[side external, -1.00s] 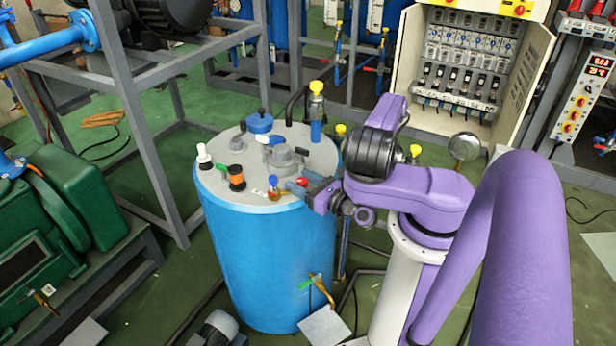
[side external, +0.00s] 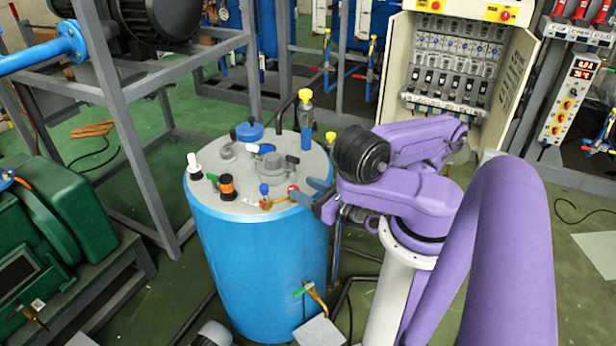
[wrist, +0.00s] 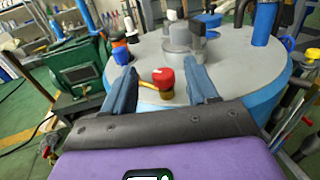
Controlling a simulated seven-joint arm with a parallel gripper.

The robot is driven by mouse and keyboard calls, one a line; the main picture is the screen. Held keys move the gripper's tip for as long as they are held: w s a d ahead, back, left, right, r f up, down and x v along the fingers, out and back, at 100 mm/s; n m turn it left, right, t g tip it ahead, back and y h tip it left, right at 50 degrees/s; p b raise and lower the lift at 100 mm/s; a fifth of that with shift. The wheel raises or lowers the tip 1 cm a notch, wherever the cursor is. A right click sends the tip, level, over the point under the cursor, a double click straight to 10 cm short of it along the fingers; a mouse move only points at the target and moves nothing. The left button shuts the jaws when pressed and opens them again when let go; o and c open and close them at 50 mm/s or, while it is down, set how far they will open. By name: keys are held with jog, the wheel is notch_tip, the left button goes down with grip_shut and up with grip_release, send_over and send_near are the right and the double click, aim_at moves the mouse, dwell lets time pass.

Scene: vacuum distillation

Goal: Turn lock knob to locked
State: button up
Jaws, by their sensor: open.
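A small red knob (wrist: 163,78) on a brass fitting sits near the edge of the grey lid (side external: 232,205) of the blue tank (side external: 258,265). I take it for the lock knob; no lock marking is readable. In the side view the red knob (side external: 293,189) is small and partly hidden by my fingers. My gripper (side external: 308,191) reaches it from the right. In the wrist view my gripper (wrist: 161,74) is open, with one blue finger on each side of the knob. A gap shows between the knob and each finger. A brass lever extends left from the knob.
The lid also carries a blue-capped fitting (side external: 264,189), an orange and black knob (side external: 227,187), a white-topped fitting (side external: 194,167) and a grey central hub (side external: 266,166). A tall yellow-capped fitting (side external: 305,115) stands at the back. An open electrical cabinet (side external: 512,85) is behind my arm.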

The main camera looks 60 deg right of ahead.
jog(key=shift+r, duration=2.2)
jog(key=shift+w, duration=0.1)
